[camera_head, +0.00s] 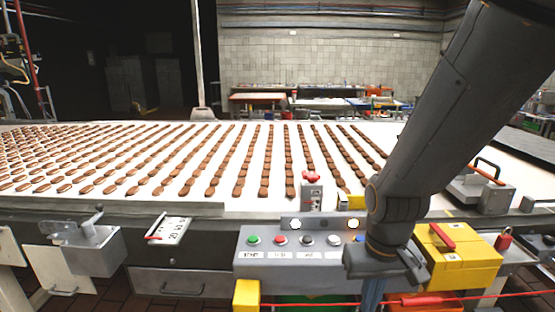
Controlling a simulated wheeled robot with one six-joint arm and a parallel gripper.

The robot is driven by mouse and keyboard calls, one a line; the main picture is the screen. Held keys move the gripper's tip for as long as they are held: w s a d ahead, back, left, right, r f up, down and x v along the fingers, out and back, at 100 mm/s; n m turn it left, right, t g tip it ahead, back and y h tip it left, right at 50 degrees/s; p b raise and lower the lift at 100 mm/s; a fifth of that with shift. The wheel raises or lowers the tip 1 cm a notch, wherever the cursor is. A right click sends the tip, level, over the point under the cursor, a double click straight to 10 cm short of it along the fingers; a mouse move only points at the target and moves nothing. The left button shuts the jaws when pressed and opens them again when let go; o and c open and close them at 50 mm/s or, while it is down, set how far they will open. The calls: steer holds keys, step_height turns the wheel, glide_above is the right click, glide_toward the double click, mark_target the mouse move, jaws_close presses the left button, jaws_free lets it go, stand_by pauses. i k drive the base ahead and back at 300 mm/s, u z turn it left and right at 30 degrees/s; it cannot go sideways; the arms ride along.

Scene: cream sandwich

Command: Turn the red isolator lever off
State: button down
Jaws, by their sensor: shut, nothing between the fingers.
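A red lever (441,236) sits slanted on the top of a yellow box (458,258), right of the control panel. I take it for the isolator lever; its label is too small to read. My gripper (390,265) is at the end of my arm, low, in front of the panel's right end and just left of the yellow box. It is shut and empty, apart from the lever. Its fingertips are hard to make out against the dark parts there. My wrist hides the right end of the panel.
The grey control panel (290,262) has several coloured buttons and lit lamps. A red padlock (504,240) hangs right of the yellow box. A red cable (490,297) crosses low in front. Behind, a white conveyor (225,195) carries rows of brown biscuits.

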mark_target(435, 228)
steer(key=u, duration=0.2)
steer(key=k, duration=0.55)
steer(key=z, duration=0.9)
steer(key=i, duration=1)
steer(key=u, duration=0.05)
